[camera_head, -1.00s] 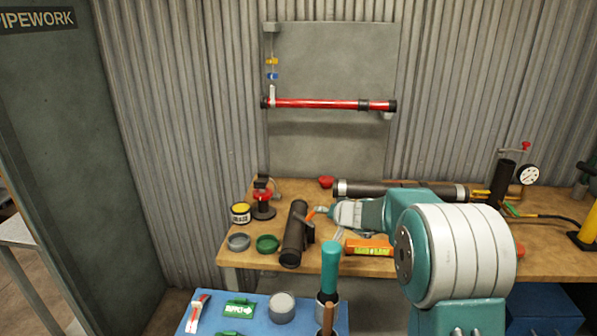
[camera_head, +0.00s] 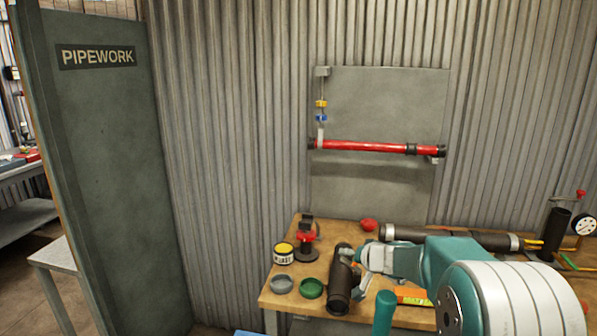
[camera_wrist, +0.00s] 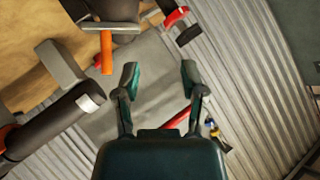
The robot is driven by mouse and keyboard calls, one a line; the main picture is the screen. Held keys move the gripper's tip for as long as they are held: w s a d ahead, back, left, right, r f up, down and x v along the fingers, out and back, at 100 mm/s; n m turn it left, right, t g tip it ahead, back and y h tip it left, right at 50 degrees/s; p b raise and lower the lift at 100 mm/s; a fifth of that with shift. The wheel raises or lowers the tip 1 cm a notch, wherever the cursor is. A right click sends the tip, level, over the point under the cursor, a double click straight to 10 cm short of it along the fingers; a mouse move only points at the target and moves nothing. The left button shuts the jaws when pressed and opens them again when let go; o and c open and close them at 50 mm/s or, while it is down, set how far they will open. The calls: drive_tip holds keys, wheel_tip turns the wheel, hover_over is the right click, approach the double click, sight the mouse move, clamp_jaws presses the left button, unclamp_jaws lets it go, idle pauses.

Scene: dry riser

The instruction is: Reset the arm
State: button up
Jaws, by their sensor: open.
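My arm reaches leftward over the workbench (camera_head: 300,303) in the head view, and its gripper (camera_head: 366,272) is beside a dark pipe fitting (camera_head: 341,282). In the wrist view my gripper (camera_wrist: 159,76) has its two fingers spread apart, with nothing between them. A dark pipe piece (camera_wrist: 50,130) lies to the left of the fingers there. An orange-handled tool (camera_wrist: 106,52) is up and left. In the head view I cannot tell whether the gripper touches the fitting.
A red pipe (camera_head: 370,147) is mounted on the grey wall panel (camera_head: 385,105). A valve (camera_head: 306,240), a yellow-lidded tin (camera_head: 284,253), a green ring (camera_head: 311,288) and a long dark pipe (camera_head: 450,238) are on the bench. A PIPEWORK partition (camera_head: 110,150) stands at left.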

drive_tip(key=s+a+r+n+g, duration=0.2)
drive_tip(key=s+r, duration=0.2)
drive_tip(key=s, duration=0.6)
drive_tip(key=s+a+r+n+g, duration=0.1)
drive_tip(key=s+a+r, duration=0.3)
drive_tip(key=s, duration=0.6)
drive_tip(key=s+d+f+g+h, duration=0.1)
drive_tip(key=s+d, duration=0.3)
drive_tip(key=s, duration=0.7)
drive_tip(key=s+d+f+g+h, duration=0.1)
drive_tip(key=s+d+h, duration=0.2)
drive_tip(key=s, duration=0.7)
drive_tip(key=shift+s+d+f+m+h, duration=0.3)
drive_tip(key=shift+s+d+h, duration=0.1)
drive_tip(key=shift+h, duration=0.2)
